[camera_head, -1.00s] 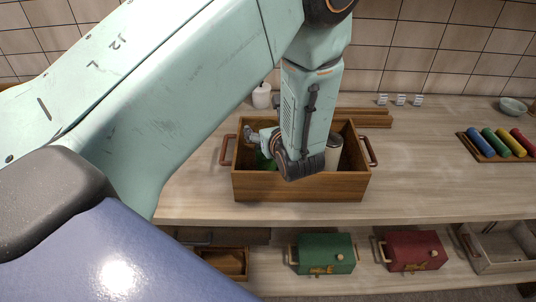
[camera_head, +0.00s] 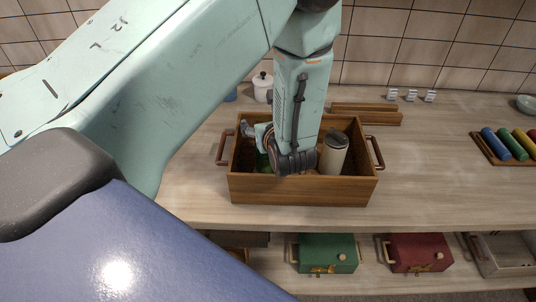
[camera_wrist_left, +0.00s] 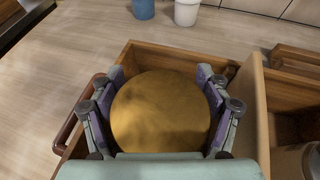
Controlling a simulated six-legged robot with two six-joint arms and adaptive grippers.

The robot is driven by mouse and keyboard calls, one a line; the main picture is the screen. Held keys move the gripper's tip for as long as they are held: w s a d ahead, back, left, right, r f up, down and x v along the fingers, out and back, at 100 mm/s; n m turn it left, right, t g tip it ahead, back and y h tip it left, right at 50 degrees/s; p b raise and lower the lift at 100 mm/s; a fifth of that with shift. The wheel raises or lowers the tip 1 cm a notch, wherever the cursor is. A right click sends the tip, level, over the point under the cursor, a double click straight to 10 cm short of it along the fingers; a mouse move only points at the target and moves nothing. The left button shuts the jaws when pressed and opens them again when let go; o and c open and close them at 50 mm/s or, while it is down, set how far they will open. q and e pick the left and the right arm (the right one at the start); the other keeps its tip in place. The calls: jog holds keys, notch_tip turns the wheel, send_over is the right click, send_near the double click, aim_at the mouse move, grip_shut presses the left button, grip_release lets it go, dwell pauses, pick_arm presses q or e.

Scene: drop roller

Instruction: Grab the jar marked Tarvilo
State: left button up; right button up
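A round golden-brown lid (camera_wrist_left: 160,112) fills the space between the fingers of my left gripper (camera_wrist_left: 162,88) in the left wrist view. It sits in the left compartment of a wooden crate (camera_head: 300,190). The fingers stand on both sides of the lid, close against its edge; I cannot tell whether they press on it. In the head view my left gripper (camera_head: 268,150) reaches down into the crate, with a green patch (camera_head: 262,163) beside it. A pale jar with a dark top (camera_head: 333,153) stands in the crate's right part, looking slightly tilted. No name is readable. My right gripper is not in view.
A divider (camera_wrist_left: 262,110) rises right of the gripper. A white lidded pot (camera_head: 263,88) and a blue cup (camera_wrist_left: 143,8) stand behind the crate. Wooden bars (camera_head: 365,114) lie behind right. A tray of coloured cylinders (camera_head: 482,147) is far right. The counter between is clear.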

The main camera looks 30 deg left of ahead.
pick_arm(q)
jog(key=shift+s+d+r, duration=0.15)
jog(key=shift+s+r, duration=0.15)
jog(key=shift+s, duration=0.15)
jog(key=c, duration=0.3)
jog(key=shift+c, duration=0.7)
jog(key=shift+w+f, duration=0.2)
jog(key=shift+w, duration=0.1)
jog(key=c, duration=0.5)
jog(key=shift+s+r, duration=0.1)
jog(key=shift+s, duration=0.05)
jog(key=c, duration=0.4)
grip_shut()
